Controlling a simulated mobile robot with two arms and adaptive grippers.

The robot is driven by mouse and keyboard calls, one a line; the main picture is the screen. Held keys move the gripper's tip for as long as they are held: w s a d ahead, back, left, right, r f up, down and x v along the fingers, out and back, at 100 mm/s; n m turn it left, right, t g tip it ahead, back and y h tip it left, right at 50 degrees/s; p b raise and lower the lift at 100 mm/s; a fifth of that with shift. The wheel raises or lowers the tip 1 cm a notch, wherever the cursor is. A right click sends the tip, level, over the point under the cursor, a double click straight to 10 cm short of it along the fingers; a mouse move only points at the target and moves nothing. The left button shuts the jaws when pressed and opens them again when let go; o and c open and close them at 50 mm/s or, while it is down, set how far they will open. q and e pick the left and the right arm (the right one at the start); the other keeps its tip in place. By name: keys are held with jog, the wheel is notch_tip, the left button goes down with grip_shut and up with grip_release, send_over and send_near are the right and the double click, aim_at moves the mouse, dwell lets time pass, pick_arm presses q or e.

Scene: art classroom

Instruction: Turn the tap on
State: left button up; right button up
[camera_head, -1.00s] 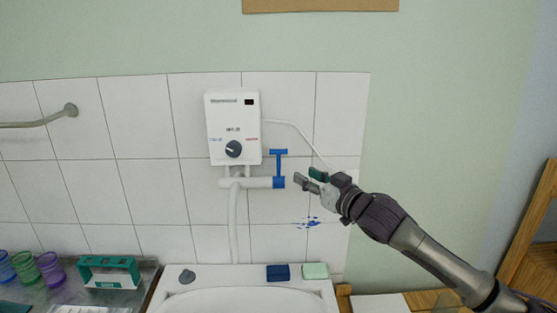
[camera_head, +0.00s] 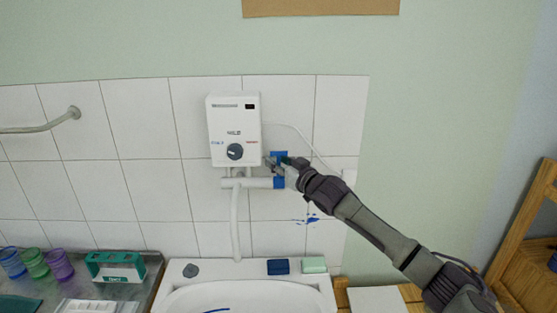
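The tap is a white pipe valve (camera_head: 254,183) under a white water heater (camera_head: 233,118) on the tiled wall. Its blue handle (camera_head: 279,154) stands at the right end, and my gripper hides part of it. My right gripper (camera_head: 276,163) is at the blue handle, with its fingers across the handle's stem. I cannot tell whether the fingers touch it or are closed. A white spout pipe (camera_head: 235,225) hangs down toward the white sink (camera_head: 240,296). My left gripper is not in view.
A blue block (camera_head: 278,267) and a pale green block (camera_head: 314,265) lie on the sink's back rim. Coloured cups (camera_head: 36,263) and a teal holder (camera_head: 115,267) stand on the left counter. A metal rail (camera_head: 45,126) is on the left wall. Wooden furniture (camera_head: 525,245) stands at right.

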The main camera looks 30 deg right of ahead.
grip_shut()
dwell(0.3)
jog(key=shift+f, duration=0.1)
jog(key=n+t+b, duration=0.1)
jog(key=b, duration=0.2)
jog(key=s+a+n+t+b, duration=0.1)
jog(key=b, duration=0.3)
jog(key=shift+s+f+t, duration=0.3)
jog(key=shift+f, duration=0.05)
jog(key=shift+s+r+n+t+y+b, duration=0.2)
jog(key=shift+r+n+t+y+b, duration=0.15)
jog(key=shift+b, duration=0.3)
